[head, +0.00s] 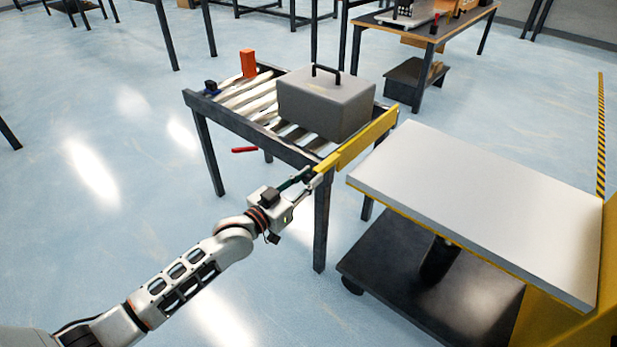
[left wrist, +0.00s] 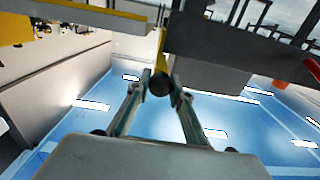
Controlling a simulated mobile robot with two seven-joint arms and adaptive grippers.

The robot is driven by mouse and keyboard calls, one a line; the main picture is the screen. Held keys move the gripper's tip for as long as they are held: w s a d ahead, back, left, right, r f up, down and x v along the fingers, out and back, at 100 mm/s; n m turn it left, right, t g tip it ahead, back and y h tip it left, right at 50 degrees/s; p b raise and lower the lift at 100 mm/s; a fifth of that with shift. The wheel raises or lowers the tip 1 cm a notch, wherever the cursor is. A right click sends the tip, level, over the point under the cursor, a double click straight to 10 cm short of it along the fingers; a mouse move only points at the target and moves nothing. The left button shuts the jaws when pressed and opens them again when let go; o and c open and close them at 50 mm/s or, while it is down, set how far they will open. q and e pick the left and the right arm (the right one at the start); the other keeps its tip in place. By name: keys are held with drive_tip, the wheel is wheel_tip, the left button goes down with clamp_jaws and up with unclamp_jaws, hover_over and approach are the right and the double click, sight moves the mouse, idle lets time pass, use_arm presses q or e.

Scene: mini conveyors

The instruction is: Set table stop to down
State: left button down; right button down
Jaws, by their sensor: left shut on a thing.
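The table stop is a yellow bar (head: 355,142) along the right-hand end of the small roller table (head: 235,128). It stands above the rollers, between the grey case and the lift cart. My left gripper (head: 310,177) is at the bar's near end, at the table's front corner. In the left wrist view my left gripper (left wrist: 160,88) has its fingers shut around a dark round knob (left wrist: 160,86), with the yellow stop (left wrist: 161,45) running away behind it. My right gripper is in neither view.
A grey case (head: 325,103) with a black handle sits on the rollers. A white-topped lift cart (head: 480,205) stands close on the right, across a narrow gap. Floor on the left is clear.

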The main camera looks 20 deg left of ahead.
use_arm(q)
wheel_tip(320, 180, down, 6)
drive_tip(key=b, duration=0.1)
drive_tip(key=shift+f+b, duration=0.2)
drive_tip(key=shift+b, duration=0.1)
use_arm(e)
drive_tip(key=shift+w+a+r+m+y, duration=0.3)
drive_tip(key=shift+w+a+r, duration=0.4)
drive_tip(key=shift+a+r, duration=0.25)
use_arm(q)
drive_tip(key=c, duration=1.9)
unclamp_jaws()
drive_tip(key=shift+o, duration=0.4)
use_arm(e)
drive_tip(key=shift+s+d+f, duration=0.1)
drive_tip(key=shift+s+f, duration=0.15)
use_arm(q)
drive_tip(key=v, duration=1.2)
drive_tip(key=shift+r, duration=0.1)
